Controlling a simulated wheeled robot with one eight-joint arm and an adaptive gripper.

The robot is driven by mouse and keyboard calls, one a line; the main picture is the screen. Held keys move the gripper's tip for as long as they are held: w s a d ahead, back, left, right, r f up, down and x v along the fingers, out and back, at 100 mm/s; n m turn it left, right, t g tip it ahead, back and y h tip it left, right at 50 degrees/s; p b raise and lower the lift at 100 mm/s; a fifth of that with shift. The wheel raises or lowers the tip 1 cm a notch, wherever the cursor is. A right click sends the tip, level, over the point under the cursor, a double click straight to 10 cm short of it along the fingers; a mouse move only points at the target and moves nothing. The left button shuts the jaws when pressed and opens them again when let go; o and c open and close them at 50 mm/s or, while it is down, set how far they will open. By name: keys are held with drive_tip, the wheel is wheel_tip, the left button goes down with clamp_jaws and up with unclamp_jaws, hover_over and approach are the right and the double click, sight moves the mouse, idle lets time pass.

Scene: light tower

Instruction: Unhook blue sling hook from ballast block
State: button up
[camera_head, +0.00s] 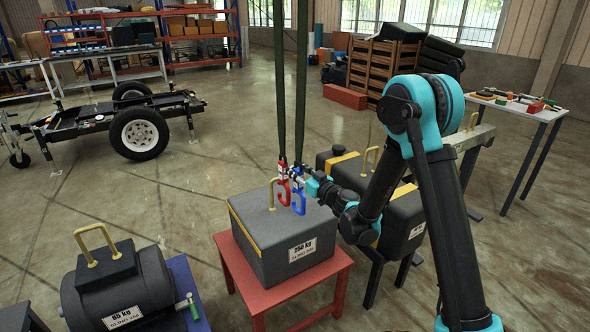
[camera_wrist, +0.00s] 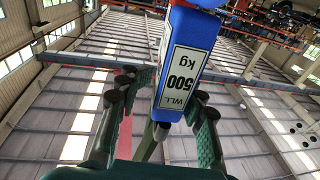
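The blue sling hook (camera_head: 299,197) hangs beside a red hook (camera_head: 283,190), over the dark ballast block (camera_head: 268,244) on a red table. A brass lug (camera_head: 272,192) rises from the block's top, just left of both hooks; I cannot tell whether the blue hook passes through it. My gripper (camera_head: 306,176) is at the blue hook's upper part, coming from the right. In the wrist view the blue hook's body (camera_wrist: 186,62), labelled WLL 500 kg, stands between the spread fingers of my gripper (camera_wrist: 160,105), with a gap on the left. Its lower end is hidden there.
Dark green slings (camera_head: 302,80) hang from above. A long dark block with yellow bands (camera_head: 400,212) stands close behind and right. The red table (camera_head: 278,298) bears the ballast block.

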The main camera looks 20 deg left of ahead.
drive_tip(key=shift+o, duration=0.8)
drive_tip(key=shift+r, duration=0.1)
